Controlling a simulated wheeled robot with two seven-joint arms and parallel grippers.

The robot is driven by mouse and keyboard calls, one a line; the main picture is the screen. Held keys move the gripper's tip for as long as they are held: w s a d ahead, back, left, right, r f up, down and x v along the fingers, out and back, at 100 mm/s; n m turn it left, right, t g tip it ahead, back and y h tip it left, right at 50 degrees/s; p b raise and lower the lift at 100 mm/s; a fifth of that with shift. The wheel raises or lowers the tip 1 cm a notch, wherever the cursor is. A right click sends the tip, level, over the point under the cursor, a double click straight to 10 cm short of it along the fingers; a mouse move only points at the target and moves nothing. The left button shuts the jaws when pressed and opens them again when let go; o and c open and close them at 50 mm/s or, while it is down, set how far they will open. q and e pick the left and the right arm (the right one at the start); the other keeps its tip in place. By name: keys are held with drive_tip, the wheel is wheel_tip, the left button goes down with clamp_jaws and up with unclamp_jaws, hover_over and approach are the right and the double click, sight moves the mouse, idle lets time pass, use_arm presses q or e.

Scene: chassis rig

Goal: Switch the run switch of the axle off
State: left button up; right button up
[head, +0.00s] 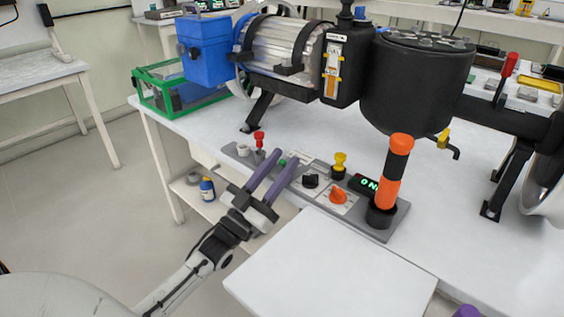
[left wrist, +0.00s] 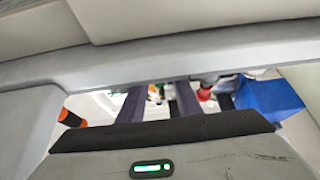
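A grey control panel (head: 241,159) lies along the front of the bench under the axle rig (head: 415,80). It carries a red-topped lever (head: 259,139), a green button (head: 282,162), a black knob (head: 310,181), a yellow knob (head: 340,160), an orange rotary knob (head: 338,196) and a tall orange-and-black handle (head: 395,170). A small display (head: 366,185) shows green "ON". I cannot tell which control is the run switch. My left gripper (head: 282,162) is open, with purple fingers over the panel's left part, near the green button. A purple tip of my right gripper (head: 466,311) shows at the bottom edge.
A white board (head: 335,270) juts out in front of the panel. A small blue bottle (head: 207,188) stands on a shelf below.

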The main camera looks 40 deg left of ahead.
use_arm(q)
drive_tip(key=v, duration=0.9)
drive_tip(key=shift+s, duration=0.3)
drive_tip(key=shift+f, duration=0.1)
